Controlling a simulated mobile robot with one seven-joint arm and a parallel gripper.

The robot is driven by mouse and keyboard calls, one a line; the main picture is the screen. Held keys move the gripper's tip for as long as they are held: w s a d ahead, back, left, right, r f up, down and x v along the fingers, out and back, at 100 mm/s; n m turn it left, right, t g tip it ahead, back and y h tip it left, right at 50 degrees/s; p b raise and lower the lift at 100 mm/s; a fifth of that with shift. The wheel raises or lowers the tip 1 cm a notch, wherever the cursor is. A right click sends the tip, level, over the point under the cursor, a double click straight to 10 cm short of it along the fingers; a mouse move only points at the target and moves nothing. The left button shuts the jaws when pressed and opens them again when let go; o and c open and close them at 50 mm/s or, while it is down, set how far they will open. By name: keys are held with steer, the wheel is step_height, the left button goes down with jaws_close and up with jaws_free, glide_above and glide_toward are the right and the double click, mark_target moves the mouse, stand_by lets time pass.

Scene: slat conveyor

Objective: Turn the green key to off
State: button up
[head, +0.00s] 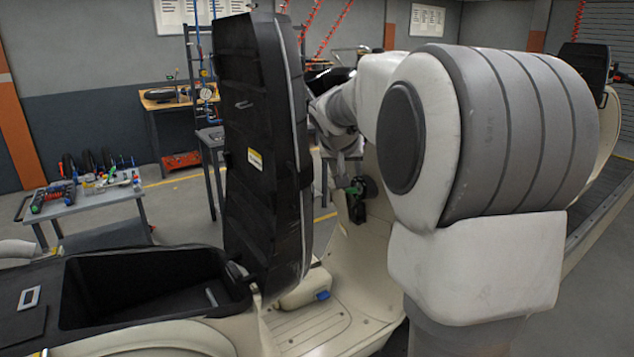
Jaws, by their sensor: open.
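The green key (357,186) shows small on the inner side of the cream scooter's front shield (368,245), beside a dark fitting. Its exact angle is too small to read. My gripper (343,176) is at the end of my arm, close to the key, just above and left of it in the picture. It is open.
The scooter's black seat (262,150) stands upright left of my gripper, over the open storage bin (150,262). A tool cart (85,200) and a workbench (158,105) stand behind. A slat conveyor (600,212) runs at the right. The footboard (315,322) is mostly clear.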

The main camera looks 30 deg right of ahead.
mark_target(352, 189)
steer(key=p+x, duration=0.1)
steer(key=x, duration=1)
steer(key=shift+w+d+f, duration=0.15)
steer(key=shift+w+f, duration=0.1)
jaws_close()
steer(key=shift+f+b, duration=0.1)
steer(key=shift+b, duration=0.3)
steer(key=shift+f+b, duration=0.1)
steer(key=shift+b, duration=0.2)
steer(key=m+t+b, duration=0.1)
steer(key=b, duration=0.5)
steer(key=shift+s+f+t, duration=0.15)
steer(key=shift+t, duration=0.25)
steer(key=shift+o, duration=2)
jaws_free()
steer(key=shift+r, duration=0.2)
